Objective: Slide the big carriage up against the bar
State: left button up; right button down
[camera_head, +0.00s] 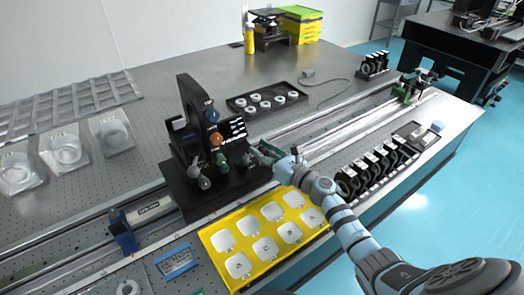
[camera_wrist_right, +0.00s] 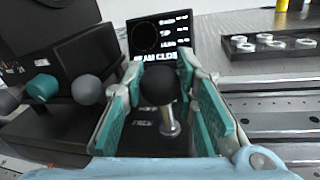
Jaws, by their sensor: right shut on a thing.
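The big carriage (camera_head: 225,180) is a black base with a tall ring-like upright and several coloured knobs, and it sits on the long rails. A pale cylindrical bar (camera_head: 149,209) with a dark label lies along the rails at its left; a blue block (camera_head: 123,238) is at the bar's left end. I cannot tell whether carriage and bar touch. My right gripper (camera_head: 264,155) is at the carriage's right side. In the right wrist view its teal-padded fingers are shut on a black ball knob (camera_wrist_right: 158,86) with a metal stem. My left gripper is not in view.
A yellow tray (camera_head: 232,219) of white pieces lies in front of the carriage. Black mounts (camera_head: 375,168) stand in a row at the right. A dark tray (camera_head: 240,104) with white rings lies behind the rails. The rails (camera_head: 340,125) are clear right of the carriage to a small carriage (camera_head: 407,90).

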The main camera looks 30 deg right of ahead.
jog(key=shift+s+a+f, duration=0.1)
jog(key=shift+a, duration=0.65)
jog(key=c, duration=1.3)
grip_release()
jog(key=shift+s, duration=0.2)
jog(key=v, duration=1.1)
jog(key=shift+s+d, duration=0.2)
jog(key=shift+s, duration=0.15)
